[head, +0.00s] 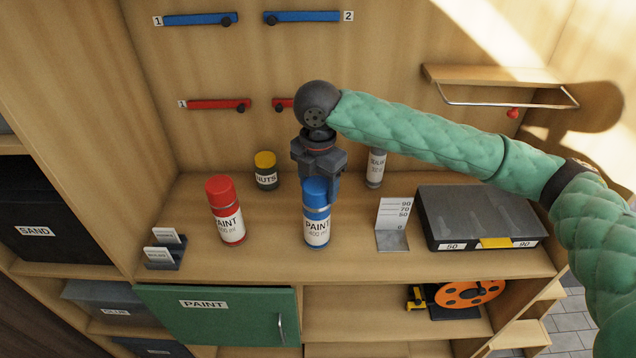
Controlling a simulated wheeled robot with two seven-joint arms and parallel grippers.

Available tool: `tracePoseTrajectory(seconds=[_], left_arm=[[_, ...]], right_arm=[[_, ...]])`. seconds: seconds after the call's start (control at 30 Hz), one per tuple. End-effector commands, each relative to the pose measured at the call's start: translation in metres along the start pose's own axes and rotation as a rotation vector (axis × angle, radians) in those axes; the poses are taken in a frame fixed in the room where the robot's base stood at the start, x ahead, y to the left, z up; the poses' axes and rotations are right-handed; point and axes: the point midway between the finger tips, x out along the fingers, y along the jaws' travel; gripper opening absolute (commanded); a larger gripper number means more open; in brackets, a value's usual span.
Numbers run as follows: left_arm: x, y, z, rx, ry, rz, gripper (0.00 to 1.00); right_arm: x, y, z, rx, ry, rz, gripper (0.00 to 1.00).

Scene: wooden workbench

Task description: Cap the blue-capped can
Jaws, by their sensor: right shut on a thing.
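The blue-capped can (316,230), with a white PAINT label, stands upright on the wooden bench. Its blue cap (316,190) sits at the top of the can. My right gripper (322,178) points down from above and is shut on the blue cap, its fingers partly covering it. Whether the cap is fully seated on the can cannot be told from this view. My left gripper is not in view.
A red-capped paint can (226,212) stands to the left, and a yellow-lidded NUTS jar (265,171) behind. A grey can (375,168), a metal gauge (392,225) and a dark case (480,215) stand to the right. The bench front is clear.

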Motion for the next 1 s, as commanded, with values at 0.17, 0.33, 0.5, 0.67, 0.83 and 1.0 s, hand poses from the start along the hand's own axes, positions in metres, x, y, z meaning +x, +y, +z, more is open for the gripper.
tracePoseTrajectory(seconds=[0.17,0.33,0.5,0.67,0.83,1.0], left_arm=[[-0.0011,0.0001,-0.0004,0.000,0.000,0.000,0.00],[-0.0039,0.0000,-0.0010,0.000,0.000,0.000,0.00],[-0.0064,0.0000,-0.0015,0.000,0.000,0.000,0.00],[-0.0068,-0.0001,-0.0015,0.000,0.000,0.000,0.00],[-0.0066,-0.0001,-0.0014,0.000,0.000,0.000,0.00],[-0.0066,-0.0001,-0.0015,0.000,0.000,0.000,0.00]], right_arm=[[-0.0002,0.0000,0.0000,0.000,0.000,0.000,0.40],[0.0003,-0.0001,0.0000,0.000,0.000,0.000,0.40],[0.0015,-0.0001,0.0000,0.000,0.000,0.000,0.40],[0.0027,-0.0001,0.0000,0.000,0.000,0.000,0.40],[0.0029,-0.0001,0.0000,0.000,0.000,0.000,0.40],[0.0028,-0.0001,0.0000,0.000,0.000,0.000,0.69]])
